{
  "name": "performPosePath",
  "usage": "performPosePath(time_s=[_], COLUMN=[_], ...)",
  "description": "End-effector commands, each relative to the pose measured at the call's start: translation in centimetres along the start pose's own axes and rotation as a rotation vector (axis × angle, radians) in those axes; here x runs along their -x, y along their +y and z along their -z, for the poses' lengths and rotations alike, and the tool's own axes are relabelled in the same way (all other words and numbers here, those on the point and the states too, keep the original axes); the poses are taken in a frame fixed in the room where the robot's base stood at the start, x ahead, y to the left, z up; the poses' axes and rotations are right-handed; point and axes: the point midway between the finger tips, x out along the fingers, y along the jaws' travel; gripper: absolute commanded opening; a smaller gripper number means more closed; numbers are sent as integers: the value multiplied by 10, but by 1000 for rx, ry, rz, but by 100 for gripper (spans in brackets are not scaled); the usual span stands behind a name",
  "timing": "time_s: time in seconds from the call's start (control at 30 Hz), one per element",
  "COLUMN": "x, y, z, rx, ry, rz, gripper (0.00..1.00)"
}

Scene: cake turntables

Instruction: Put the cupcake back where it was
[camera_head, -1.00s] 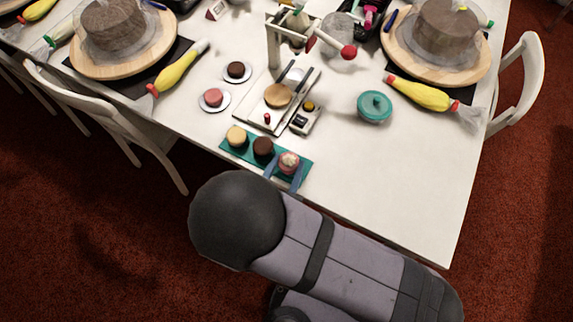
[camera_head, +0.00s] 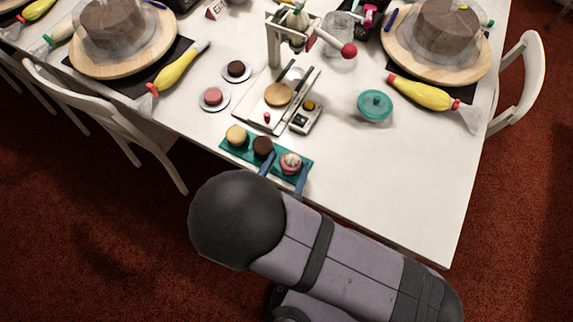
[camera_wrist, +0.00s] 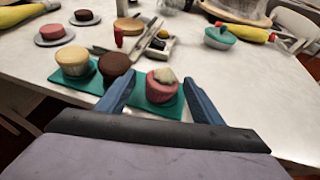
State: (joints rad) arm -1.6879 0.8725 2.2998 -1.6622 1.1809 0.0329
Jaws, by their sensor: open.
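Three cupcakes stand in a row on a teal tray (camera_head: 229,149) near the table's front edge: a pale yellow one (camera_head: 236,135), a dark brown one (camera_head: 263,146) and a pink one with a light swirled topping (camera_head: 291,162). The pink cupcake stands upright on the tray's right end; it also shows in the wrist view (camera_wrist: 162,86). My gripper (camera_head: 283,176) is open with its blue fingers at the tray's near side. In the wrist view my gripper (camera_wrist: 159,97) has one finger on each side of the pink cupcake, apart from it.
Behind the tray are small plates with a pink cake (camera_head: 213,97) and a brown cake (camera_head: 236,69), a press-like stand (camera_head: 272,45), a small scale-like device (camera_head: 305,116) and a teal lidded pot (camera_head: 375,106). The right front tabletop is clear.

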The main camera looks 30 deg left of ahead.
Motion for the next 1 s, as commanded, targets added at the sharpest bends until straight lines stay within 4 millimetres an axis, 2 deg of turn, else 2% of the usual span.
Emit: performPosePath(time_s=[0.07,0.4,0.6,1.0], x=[3,48,69,76], y=[0,1,1,0], z=[-7,-6,-5,-3], rx=[0,2,2,0], ry=[0,0,0,0], rz=[0,-4,-3,0], gripper=[61,61,61,61])
